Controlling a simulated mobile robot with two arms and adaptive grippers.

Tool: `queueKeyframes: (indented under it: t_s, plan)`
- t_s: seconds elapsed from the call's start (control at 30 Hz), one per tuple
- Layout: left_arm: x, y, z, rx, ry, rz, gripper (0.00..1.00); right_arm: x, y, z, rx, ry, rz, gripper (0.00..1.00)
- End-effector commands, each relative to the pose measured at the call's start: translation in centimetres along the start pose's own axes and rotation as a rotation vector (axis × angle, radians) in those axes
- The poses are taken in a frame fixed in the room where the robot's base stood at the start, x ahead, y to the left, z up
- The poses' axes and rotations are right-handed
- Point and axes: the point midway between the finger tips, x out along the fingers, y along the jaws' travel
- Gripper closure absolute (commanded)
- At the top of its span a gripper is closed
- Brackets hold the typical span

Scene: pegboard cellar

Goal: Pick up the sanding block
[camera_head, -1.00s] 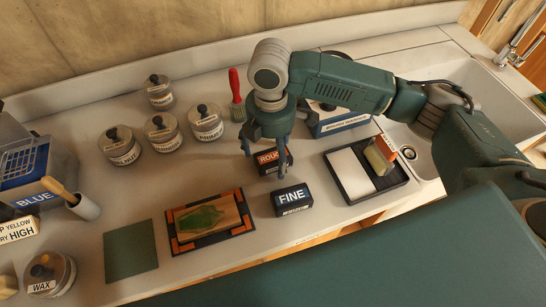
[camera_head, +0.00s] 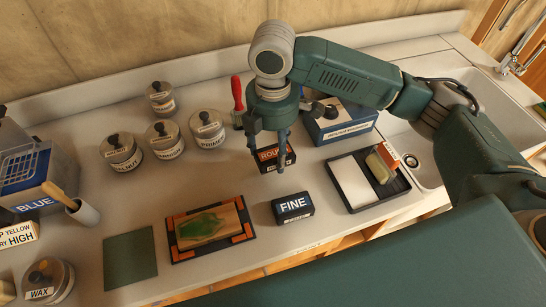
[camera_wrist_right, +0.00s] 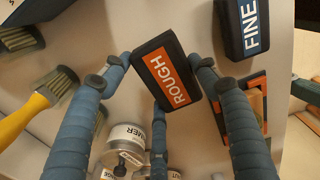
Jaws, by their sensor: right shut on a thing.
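A dark block with an orange ROUGH label (camera_head: 267,156) is held between the fingers of my right gripper (camera_head: 270,146), just above the counter. In the right wrist view the ROUGH block (camera_wrist_right: 165,75) sits tilted between the fingers, its label facing the camera. A second dark block with a blue FINE label (camera_head: 293,206) rests on the counter nearer the front, apart from the gripper. It also shows at the top right of the wrist view (camera_wrist_right: 242,28). In the head view the fingers hide part of the ROUGH block. My left gripper is out of view.
A dark tray (camera_head: 398,189) with a white pad and a sponge-like block lies right, before the sink (camera_head: 486,110). A blue-and-white box (camera_head: 340,122) stands behind. Lidded jars (camera_head: 121,153) stand left. A framed wooden board (camera_head: 210,225) and green sheet (camera_head: 130,256) lie in front.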

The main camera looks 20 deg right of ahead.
Motion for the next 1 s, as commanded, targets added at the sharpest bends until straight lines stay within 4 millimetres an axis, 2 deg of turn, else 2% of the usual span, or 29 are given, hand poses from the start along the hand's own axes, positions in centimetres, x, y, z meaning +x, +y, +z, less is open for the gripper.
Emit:
queueKeyframes:
  t_s: [0.3,0.5,0.7,1.0]
  plan:
    - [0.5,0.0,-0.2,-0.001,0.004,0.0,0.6,-9.5,0.2,0.0,0.0,0.0,0.008,0.67]
    - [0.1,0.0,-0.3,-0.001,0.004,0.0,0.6,-13.6,0.1,0.0,0.0,-0.001,0.005,0.67]
    - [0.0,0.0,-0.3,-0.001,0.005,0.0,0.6,-15.2,0.0,0.0,0.0,0.0,0.002,0.67]
    - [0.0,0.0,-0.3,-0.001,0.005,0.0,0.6,-15.4,0.0,0.0,0.0,0.0,0.0,0.67]
